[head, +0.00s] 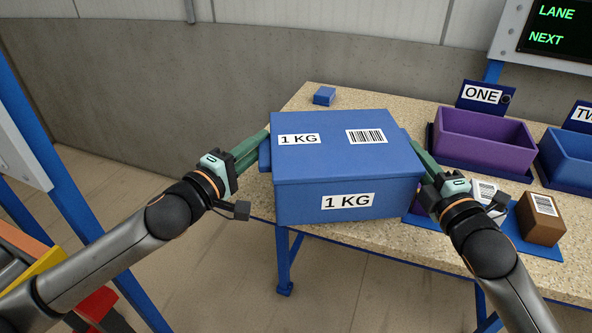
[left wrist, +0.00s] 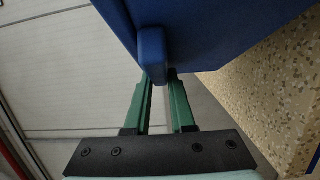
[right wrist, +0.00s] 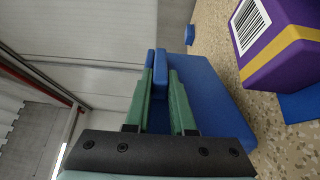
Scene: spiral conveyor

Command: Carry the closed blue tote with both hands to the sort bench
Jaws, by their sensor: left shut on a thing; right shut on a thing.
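The closed blue tote (head: 335,160) has its lid on, with "1 KG" labels and a barcode. It is level between my grippers, over the front left part of the speckled sort bench (head: 292,103). I cannot tell whether it touches the bench top. My left gripper (head: 262,145) is shut on the tote's left handle; this handle shows between the fingers in the left wrist view (left wrist: 151,50). My right gripper (head: 415,150) is shut on the right handle, which shows in the right wrist view (right wrist: 160,65). The tote hides the bench beneath it.
A small blue block (head: 324,96) lies at the back left of the bench. A purple bin (head: 484,135) marked ONE and a blue bin (head: 575,165) stand on the right. A brown box (head: 541,220) and a purple parcel with a yellow band (right wrist: 285,55) sit right of the tote.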

